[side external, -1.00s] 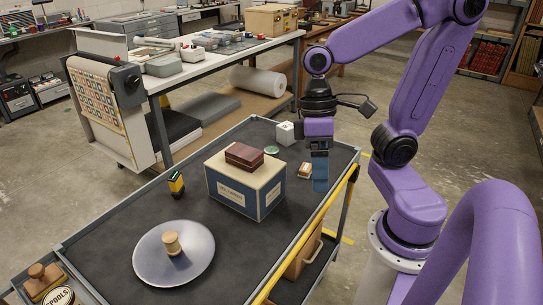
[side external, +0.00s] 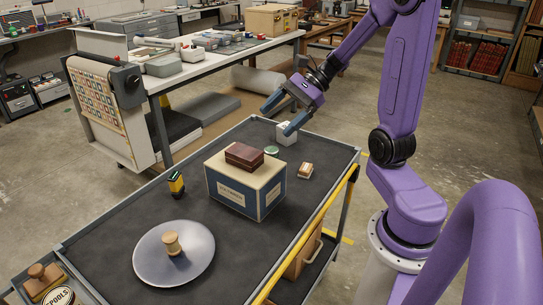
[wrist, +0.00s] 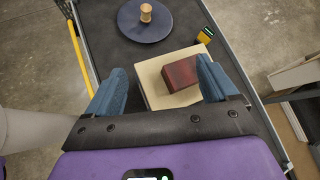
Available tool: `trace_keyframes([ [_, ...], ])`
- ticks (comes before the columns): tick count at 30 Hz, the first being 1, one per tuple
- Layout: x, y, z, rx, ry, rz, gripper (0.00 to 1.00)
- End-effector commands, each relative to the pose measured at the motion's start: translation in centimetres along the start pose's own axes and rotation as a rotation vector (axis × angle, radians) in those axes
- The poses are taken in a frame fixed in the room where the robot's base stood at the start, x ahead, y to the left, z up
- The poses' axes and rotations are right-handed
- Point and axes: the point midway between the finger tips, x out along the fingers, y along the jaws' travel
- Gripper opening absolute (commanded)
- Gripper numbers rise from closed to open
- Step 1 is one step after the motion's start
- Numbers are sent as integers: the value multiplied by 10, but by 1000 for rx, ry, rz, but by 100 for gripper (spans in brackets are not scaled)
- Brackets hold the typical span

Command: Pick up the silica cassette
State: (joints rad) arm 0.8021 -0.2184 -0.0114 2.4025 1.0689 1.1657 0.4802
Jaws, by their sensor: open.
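No readable label marks the silica cassette, so I cannot tell for sure which thing it is. Small candidates on the cart are a white cube (side external: 286,133) at the far end, a white and orange-brown block (side external: 305,170) near the right edge and a green round tin (side external: 271,150). My gripper (side external: 284,115) is open and empty, above the cart's far end, near and above the white cube. In the wrist view its blue fingers are spread wide, with a dark red box (wrist: 181,73) on a cream-topped box (wrist: 152,82) seen beyond them. The small candidates are not visible there.
The blue and cream box (side external: 246,200) with the dark red box (side external: 244,155) on top stands mid-cart. A yellow and black device (side external: 176,184) is left of it. A grey round plate (side external: 147,263) bears a wooden spool (side external: 172,243). Dark cart surface (side external: 130,215) is bare at left.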

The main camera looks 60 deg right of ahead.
Motion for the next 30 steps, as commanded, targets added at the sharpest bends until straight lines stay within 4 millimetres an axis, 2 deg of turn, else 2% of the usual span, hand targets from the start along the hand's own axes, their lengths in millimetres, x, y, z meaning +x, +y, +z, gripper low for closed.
trace_keyframes([
  [3, -26, -24, -28, 200, -11, -178, 86],
  [9, -72, -47, -69, 460, -41, -437, 86],
  [15, -110, -55, -99, 625, -70, -621, 86],
  [21, -143, -54, -125, 757, -99, -780, 86],
  [30, -107, -40, -163, 752, -100, -760, 86],
])
